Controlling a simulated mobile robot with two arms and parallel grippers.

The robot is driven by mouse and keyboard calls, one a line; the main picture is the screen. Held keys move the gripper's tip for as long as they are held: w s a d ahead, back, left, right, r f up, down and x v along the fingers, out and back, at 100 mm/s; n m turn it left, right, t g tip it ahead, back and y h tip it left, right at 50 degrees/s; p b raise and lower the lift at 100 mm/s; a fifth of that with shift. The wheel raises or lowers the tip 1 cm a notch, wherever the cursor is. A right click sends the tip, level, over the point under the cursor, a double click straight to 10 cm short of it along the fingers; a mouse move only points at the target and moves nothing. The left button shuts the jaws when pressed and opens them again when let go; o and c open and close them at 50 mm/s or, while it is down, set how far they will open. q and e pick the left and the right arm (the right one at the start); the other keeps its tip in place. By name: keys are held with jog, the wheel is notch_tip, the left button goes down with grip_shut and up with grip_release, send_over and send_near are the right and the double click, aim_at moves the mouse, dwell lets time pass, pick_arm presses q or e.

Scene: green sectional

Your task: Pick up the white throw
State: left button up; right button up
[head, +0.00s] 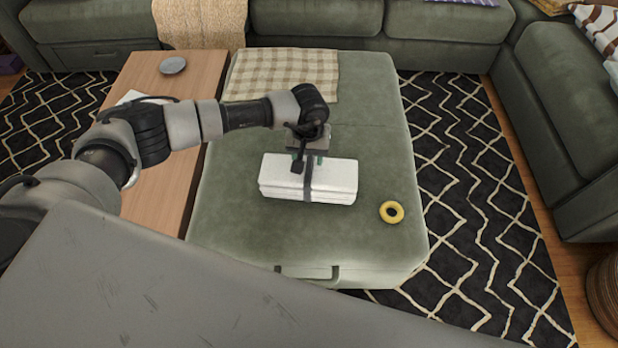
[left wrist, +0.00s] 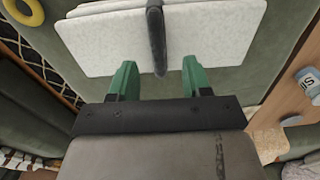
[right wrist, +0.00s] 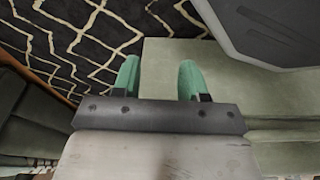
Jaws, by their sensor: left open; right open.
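The white throw (head: 335,178) lies folded on the green ottoman (head: 240,205), with a dark strap around its middle. It also shows in the left wrist view (left wrist: 100,40), where the strap runs between the fingers' line. My left gripper (head: 308,160) is open at the throw's far edge, with its green fingertips (left wrist: 157,72) just short of that edge or over it; I cannot tell if they touch. My right gripper (right wrist: 157,70) is open and empty; its view shows the rug and a green upholstered surface. It is not visible in the head view.
A yellow ring (head: 391,212) lies right of the throw. A checked cloth (head: 285,72) covers the ottoman's far end. A wooden table (head: 175,95) with a grey disc (head: 173,65) stands left. The green sectional (head: 570,110) borders the back and right, beyond the patterned rug (head: 480,200).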

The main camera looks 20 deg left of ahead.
aim_at(309, 164)
pick_arm(q)
notch_tip(309, 164, down, 3)
jog(key=shift+w+f, duration=0.15)
jog(key=shift+f, duration=0.05)
jog(key=shift+c, duration=0.2)
grip_shut()
